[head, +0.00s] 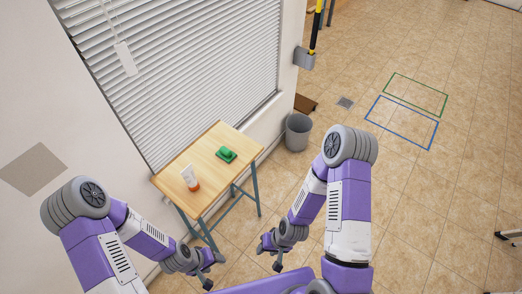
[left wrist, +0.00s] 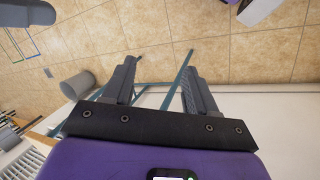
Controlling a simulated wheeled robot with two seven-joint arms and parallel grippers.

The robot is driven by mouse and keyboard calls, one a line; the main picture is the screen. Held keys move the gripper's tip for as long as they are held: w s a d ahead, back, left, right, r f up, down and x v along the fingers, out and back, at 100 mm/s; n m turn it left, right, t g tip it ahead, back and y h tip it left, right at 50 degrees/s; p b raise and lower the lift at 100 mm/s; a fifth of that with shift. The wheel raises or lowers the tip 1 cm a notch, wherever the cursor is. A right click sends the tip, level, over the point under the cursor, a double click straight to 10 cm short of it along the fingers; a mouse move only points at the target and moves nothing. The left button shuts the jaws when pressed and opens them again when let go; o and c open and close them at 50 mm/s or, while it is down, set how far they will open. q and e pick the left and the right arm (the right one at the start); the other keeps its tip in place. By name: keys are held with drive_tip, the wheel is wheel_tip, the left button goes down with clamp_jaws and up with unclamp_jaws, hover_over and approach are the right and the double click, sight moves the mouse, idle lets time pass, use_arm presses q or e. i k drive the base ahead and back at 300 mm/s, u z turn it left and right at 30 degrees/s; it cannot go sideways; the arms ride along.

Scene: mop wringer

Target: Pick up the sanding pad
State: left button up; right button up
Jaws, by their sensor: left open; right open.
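A small green block (head: 226,154), which looks like the sanding pad, lies on a small wooden table (head: 206,146) near its right edge. It sits on a darker green piece, and I cannot tell whether the two are one thing. My left gripper (head: 214,271) is open and empty, low in front of the table and well apart from the pad. Its two spread fingers also show in the left wrist view (left wrist: 159,67), with table legs and floor beyond; the pad is not seen there. My right gripper (head: 269,256) is open and empty, right of the left one.
A white and orange tube (head: 190,178) stands on the table left of the pad. A grey bin (head: 298,132) stands right of the table. A wall with window blinds (head: 190,60) is behind the table. Open tiled floor (head: 440,200) lies to the right.

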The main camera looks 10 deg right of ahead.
sight(224, 152)
drive_tip(key=z, duration=1.9)
drive_tip(key=i, duration=0.95)
